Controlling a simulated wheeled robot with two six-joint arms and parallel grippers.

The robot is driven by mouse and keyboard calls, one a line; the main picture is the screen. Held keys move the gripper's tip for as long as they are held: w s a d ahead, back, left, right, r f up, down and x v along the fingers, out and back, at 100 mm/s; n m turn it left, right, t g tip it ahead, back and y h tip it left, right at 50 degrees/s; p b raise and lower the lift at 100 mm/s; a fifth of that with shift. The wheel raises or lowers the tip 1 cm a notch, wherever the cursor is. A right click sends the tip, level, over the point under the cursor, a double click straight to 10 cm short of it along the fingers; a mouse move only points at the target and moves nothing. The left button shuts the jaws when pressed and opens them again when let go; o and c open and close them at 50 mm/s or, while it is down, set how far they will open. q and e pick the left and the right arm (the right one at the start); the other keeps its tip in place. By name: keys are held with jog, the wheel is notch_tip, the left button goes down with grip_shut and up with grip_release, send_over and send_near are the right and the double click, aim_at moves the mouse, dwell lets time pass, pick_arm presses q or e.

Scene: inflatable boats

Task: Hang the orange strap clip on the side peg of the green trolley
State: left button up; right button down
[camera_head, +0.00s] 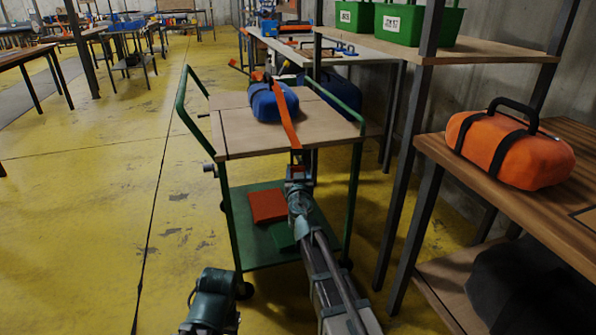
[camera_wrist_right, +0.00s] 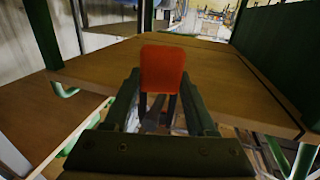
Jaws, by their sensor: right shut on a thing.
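The green trolley (camera_head: 237,225) stands ahead of me with a wooden top. A blue bag (camera_head: 272,103) lies on that top. An orange strap (camera_head: 288,122) runs from near the bag toward the trolley's near edge. My right gripper (camera_head: 299,168) is at that edge, shut on the orange strap clip. In the right wrist view the clip (camera_wrist_right: 162,68) stands up between the fingers, in front of the wooden top. A small grey peg-like part (camera_head: 208,170) sticks out from the trolley's left side, apart from the clip.
A shelf with an orange bag (camera_head: 508,150) stands close on the right. Yellow floor (camera_head: 110,200) is clear left of the trolley.

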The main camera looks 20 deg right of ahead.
jog(key=shift+c, duration=0.6)
grip_release()
jog(key=shift+s, duration=0.15)
